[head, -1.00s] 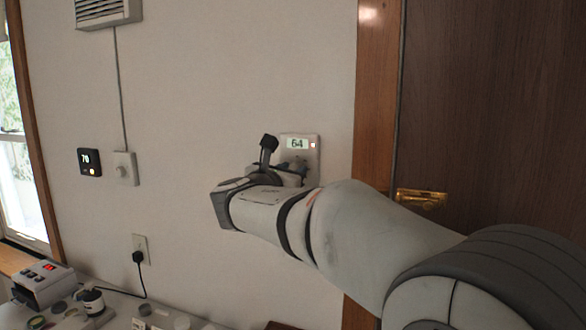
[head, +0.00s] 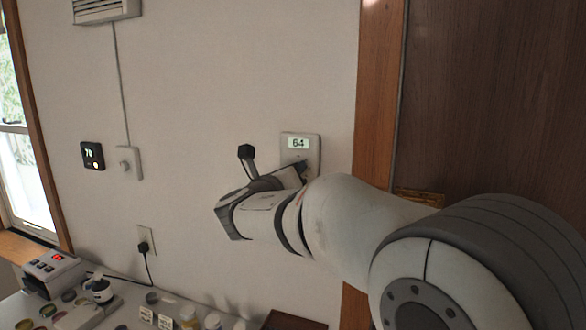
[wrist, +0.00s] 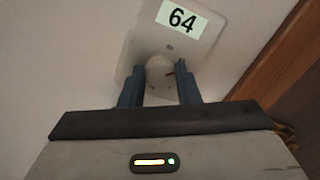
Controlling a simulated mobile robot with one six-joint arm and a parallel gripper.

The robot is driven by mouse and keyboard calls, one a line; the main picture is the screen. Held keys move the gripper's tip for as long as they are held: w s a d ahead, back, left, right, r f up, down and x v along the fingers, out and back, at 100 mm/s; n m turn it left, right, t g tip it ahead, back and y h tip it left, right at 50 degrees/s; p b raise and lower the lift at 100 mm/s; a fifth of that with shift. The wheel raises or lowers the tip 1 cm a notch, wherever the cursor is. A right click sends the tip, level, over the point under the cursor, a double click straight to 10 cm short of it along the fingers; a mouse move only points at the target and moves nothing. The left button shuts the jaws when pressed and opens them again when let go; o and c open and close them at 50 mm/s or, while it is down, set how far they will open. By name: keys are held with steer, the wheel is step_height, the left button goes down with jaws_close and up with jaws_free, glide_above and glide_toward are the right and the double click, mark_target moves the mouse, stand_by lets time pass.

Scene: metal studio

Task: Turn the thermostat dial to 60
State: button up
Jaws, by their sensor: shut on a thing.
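The thermostat is a pale wall plate (head: 314,148) left of the wooden door frame. Its lit display (head: 298,143) reads 64, and the wrist view's display (wrist: 183,18) reads the same. The round white dial (wrist: 159,86) sits below the display, with a small dark mark near its upper right edge. My gripper (wrist: 161,74) has one blue-grey finger on each side of the dial and is shut on it. In the head view my wrist hides the dial and most of the fingers.
A wooden door frame (head: 376,90) stands close on the right. A cluttered counter (head: 190,310) lies below.

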steer(key=shift+f, duration=0.1)
stand_by(0.3)
steer(key=o, duration=1)
steer(key=b+v, duration=0.2)
steer(key=v, duration=0.5)
steer(key=shift+s+a, duration=0.1)
steer(key=shift+s, duration=0.3)
